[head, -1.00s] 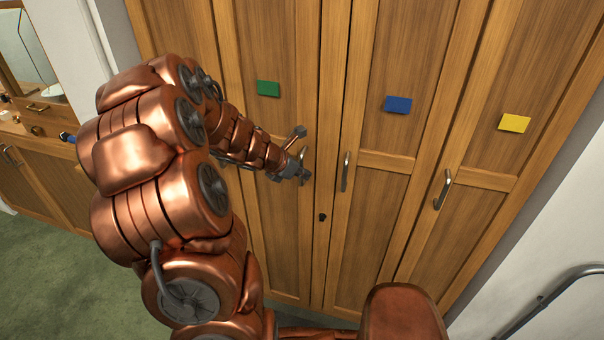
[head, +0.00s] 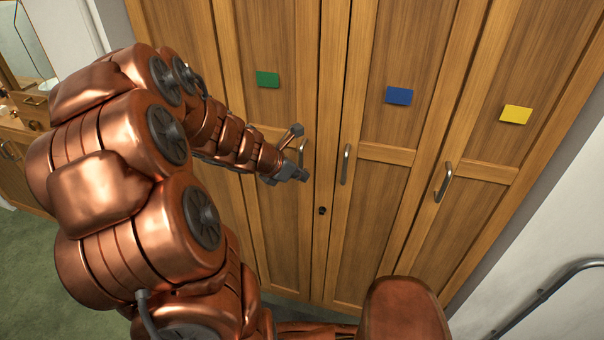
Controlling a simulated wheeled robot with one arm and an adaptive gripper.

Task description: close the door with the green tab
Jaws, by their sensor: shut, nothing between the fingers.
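The green tab (head: 267,79) is on the upper panel of a wooden cabinet door (head: 284,225). This door looks flush with the cabinet front, with no gap that I can make out. Its metal handle (head: 303,150) is near the door's right edge and partly hidden by my gripper. My gripper (head: 304,177) is shut and empty, at the door's face just below and left of the handle. Whether it touches the door I cannot tell. My arm hides the door's left middle part.
Doors with a blue tab (head: 399,96) and a yellow tab (head: 516,115) stand to the right and look shut, with handles (head: 345,165) and (head: 443,183). A dark keyhole (head: 322,211) sits between doors. A metal rail (head: 540,300) is at lower right. Green floor (head: 30,255) shows at left.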

